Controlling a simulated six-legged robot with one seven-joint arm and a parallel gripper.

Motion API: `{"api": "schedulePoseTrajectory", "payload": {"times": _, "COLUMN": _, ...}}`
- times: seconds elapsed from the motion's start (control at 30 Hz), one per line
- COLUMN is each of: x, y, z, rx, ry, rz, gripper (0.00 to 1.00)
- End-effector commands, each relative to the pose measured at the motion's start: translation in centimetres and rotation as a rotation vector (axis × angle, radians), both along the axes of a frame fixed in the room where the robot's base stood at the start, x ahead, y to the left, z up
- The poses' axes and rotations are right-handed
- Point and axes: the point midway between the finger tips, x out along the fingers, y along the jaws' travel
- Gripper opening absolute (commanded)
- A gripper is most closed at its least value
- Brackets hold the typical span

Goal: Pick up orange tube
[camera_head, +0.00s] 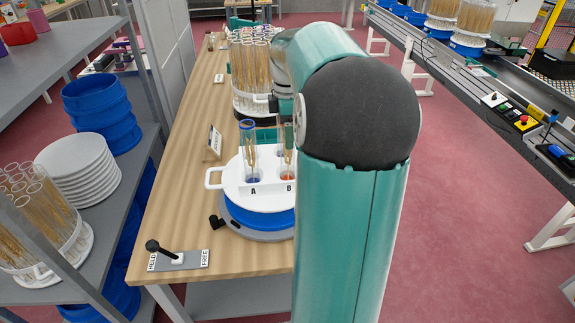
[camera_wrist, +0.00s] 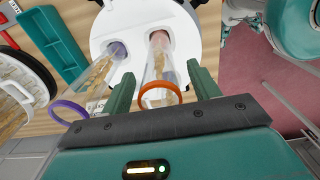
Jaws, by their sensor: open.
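The orange tube (camera_wrist: 159,68) is clear, with an orange ring at its top and wheat ears inside. It stands in hole B of a white round holder (camera_head: 233,188) and shows partly in the head view (camera_head: 288,165), where my arm hides much of it. In the wrist view my gripper (camera_wrist: 162,78) is open, with one green finger on each side of the orange tube and gaps between. A blue-ringed tube (camera_head: 249,150) stands in hole A, to the left; its ring looks purple in the wrist view (camera_wrist: 98,72).
The holder sits on a blue and grey base (camera_head: 255,222) on a wooden table. A HELD/FREE lever (camera_head: 177,258) is at the near edge. A rack of several tubes (camera_head: 250,90) stands behind. A teal tray (camera_wrist: 50,45) lies left in the wrist view.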

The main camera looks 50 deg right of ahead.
Motion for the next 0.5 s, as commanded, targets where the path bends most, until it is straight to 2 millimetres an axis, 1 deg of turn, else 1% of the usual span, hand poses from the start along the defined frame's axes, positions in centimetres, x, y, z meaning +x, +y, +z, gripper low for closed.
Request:
{"api": "schedulePoseTrajectory", "payload": {"times": 0.07, "x": -0.03, "y": 0.0, "z": -0.39, "rx": 0.0, "ry": 0.0, "rz": 0.0, "gripper": 0.61}}
{"api": "schedulePoseTrajectory", "payload": {"times": 0.23, "x": -0.01, "y": 0.01, "z": -0.38, "rx": -0.001, "ry": -0.001, "rz": 0.0, "gripper": 0.61}}
{"api": "schedulePoseTrajectory", "payload": {"times": 0.27, "x": -0.01, "y": 0.01, "z": -0.38, "rx": -0.001, "ry": -0.001, "rz": 0.0, "gripper": 0.59}}
{"api": "schedulePoseTrajectory", "payload": {"times": 0.3, "x": -0.01, "y": 0.01, "z": -0.37, "rx": -0.001, "ry": -0.001, "rz": 0.0, "gripper": 0.51}}
{"api": "schedulePoseTrajectory", "payload": {"times": 0.37, "x": -0.01, "y": 0.01, "z": -0.36, "rx": -0.001, "ry": -0.001, "rz": 0.0, "gripper": 0.39}}
{"api": "schedulePoseTrajectory", "payload": {"times": 0.5, "x": -0.01, "y": 0.01, "z": -0.35, "rx": -0.001, "ry": -0.001, "rz": 0.0, "gripper": 0.12}}
